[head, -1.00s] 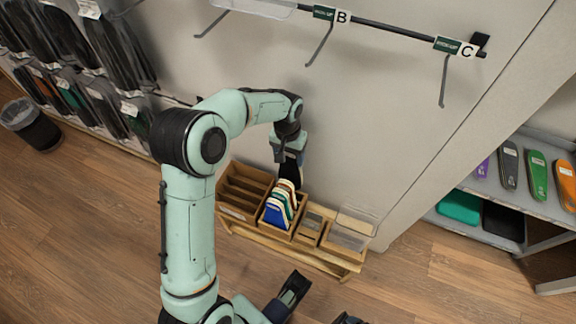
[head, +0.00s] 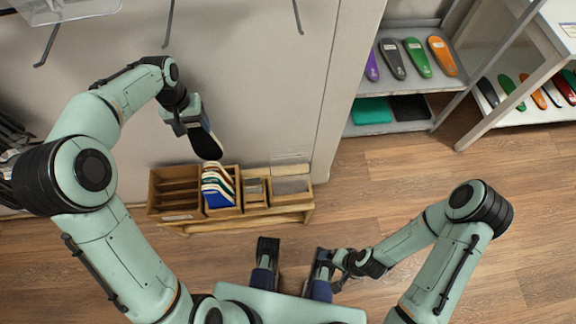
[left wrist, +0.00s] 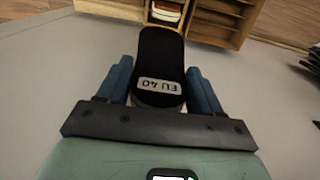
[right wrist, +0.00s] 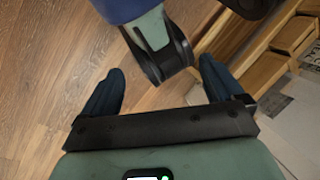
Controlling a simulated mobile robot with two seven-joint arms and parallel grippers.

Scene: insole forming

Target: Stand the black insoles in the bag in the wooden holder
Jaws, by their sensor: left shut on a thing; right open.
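My left gripper (head: 188,118) is shut on a black insole (head: 205,142), held above and behind the wooden holder (head: 280,218). In the left wrist view the insole (left wrist: 160,60) sits between the blue fingers with a white label reading "EU 40". The holder's left box (head: 152,190) has empty slots. Coloured insoles (head: 217,188) stand in the box beside it, almost below the held insole. My right gripper (right wrist: 160,68) is open, with nothing between its fingers. I cannot make out a bag of black insoles.
A wall with hooks (head: 168,25) is behind the holder. Small boxes (head: 255,190) fill the holder's right part. A grey shelf (head: 385,120) with coloured insoles (head: 417,57) stands at the right.

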